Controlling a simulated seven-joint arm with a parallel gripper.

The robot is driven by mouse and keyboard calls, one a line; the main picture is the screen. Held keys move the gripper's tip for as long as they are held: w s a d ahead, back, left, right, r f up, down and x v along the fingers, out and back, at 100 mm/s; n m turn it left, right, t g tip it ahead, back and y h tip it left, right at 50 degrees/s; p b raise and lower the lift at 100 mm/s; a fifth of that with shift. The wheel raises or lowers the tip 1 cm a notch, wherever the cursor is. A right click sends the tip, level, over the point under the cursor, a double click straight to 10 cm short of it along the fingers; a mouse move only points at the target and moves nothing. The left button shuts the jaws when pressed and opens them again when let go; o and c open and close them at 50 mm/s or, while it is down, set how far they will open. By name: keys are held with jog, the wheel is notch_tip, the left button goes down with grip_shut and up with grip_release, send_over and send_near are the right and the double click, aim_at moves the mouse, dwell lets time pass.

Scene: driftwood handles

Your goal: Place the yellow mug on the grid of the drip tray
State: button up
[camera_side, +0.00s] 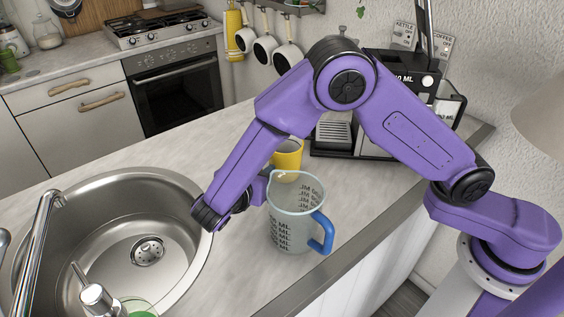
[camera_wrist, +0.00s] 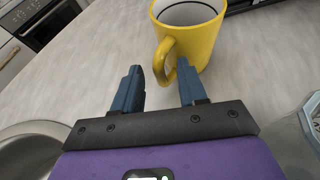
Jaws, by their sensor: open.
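The yellow mug (camera_side: 288,156) stands upright on the counter behind the measuring jug, partly hidden by my arm in the side view. In the wrist view the yellow mug (camera_wrist: 198,38) is just ahead of my gripper, its handle pointing toward the fingers. My gripper (camera_wrist: 158,82) is open; the handle's lower end is close to the right finger, and I cannot tell whether they touch. In the side view my arm hides most of the gripper. The drip tray (camera_side: 334,132) with its grid is at the coffee machine's base, behind and right of the mug.
A clear measuring jug (camera_side: 290,222) with a blue handle stands close to my gripper; its edge shows at right in the wrist view (camera_wrist: 312,118). The sink (camera_side: 180,192) lies left. The black coffee machine (camera_side: 385,130) stands at the back. Counter left of the mug is clear.

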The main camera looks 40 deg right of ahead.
jog(key=shift+c, duration=0.2)
grip_shut()
jog(key=shift+r, duration=0.1)
